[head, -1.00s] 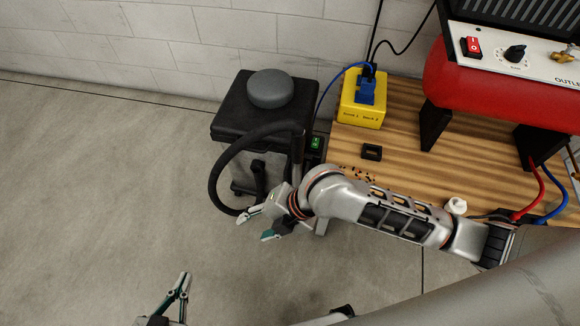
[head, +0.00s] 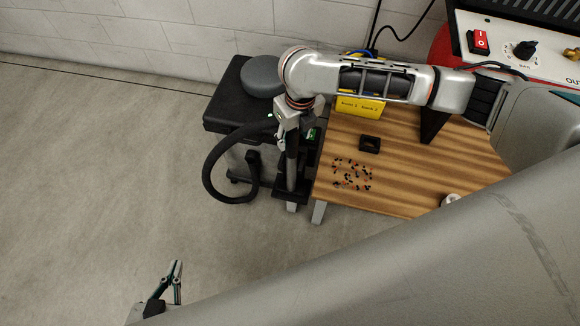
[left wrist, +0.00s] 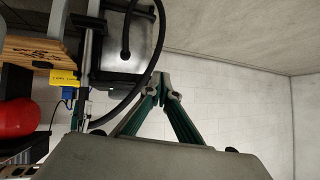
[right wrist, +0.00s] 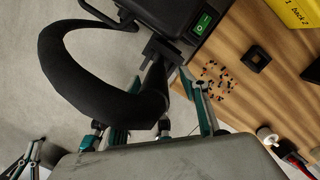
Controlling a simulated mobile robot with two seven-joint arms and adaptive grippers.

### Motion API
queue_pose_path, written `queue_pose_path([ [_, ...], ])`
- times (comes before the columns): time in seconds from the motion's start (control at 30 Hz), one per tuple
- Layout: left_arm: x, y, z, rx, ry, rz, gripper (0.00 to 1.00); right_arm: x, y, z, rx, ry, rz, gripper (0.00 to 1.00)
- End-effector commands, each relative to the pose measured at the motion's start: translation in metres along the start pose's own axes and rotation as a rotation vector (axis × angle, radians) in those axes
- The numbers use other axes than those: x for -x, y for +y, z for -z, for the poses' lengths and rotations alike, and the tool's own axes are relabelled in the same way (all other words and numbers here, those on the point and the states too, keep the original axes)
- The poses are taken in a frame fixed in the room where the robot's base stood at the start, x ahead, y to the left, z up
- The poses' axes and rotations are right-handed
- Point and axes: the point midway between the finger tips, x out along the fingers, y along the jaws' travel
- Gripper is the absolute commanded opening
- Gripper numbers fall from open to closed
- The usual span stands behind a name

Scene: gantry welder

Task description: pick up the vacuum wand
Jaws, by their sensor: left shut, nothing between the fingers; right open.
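The vacuum wand (head: 292,158) is a dark upright tube beside the vacuum (head: 232,108), standing in a dark holder (head: 291,190) at the left end of the wooden bench. A thick black hose (head: 212,170) loops from its upper part. My right gripper (right wrist: 158,105) is open, over the wand's top in the head view. In the right wrist view its fingers lie on either side of the wand (right wrist: 154,83); contact is not clear. My left gripper (head: 177,265) is shut and empty, low over the floor, well apart from the wand; its closed tips show in the left wrist view (left wrist: 161,84).
The brick wall stands behind. The floor at left is clear.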

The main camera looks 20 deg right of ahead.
Motion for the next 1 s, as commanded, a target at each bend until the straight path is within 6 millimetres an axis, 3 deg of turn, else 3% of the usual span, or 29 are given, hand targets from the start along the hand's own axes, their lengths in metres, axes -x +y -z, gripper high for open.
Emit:
queue_pose_path([
  [0.4, -0.007, 0.008, 0.001, 0.009, 0.014, -0.02, 0.0, -0.053, 0.008, 0.004, -0.002, 0.006, -0.003, 0.44],
  [0.67, -0.008, 0.007, 0.019, 0.011, 0.049, -0.021, 0.0, -0.049, 0.007, -0.001, -0.002, -0.007, 0.0, 0.44],
  [0.83, -0.008, 0.008, 0.017, 0.011, 0.046, -0.021, 0.0, -0.049, 0.007, 0.0, -0.002, -0.006, 0.0, 0.0],
  [1.0, -0.007, 0.008, 0.014, 0.012, 0.04, -0.022, 0.0, -0.049, 0.007, 0.0, -0.002, -0.006, -0.001, 0.0],
])
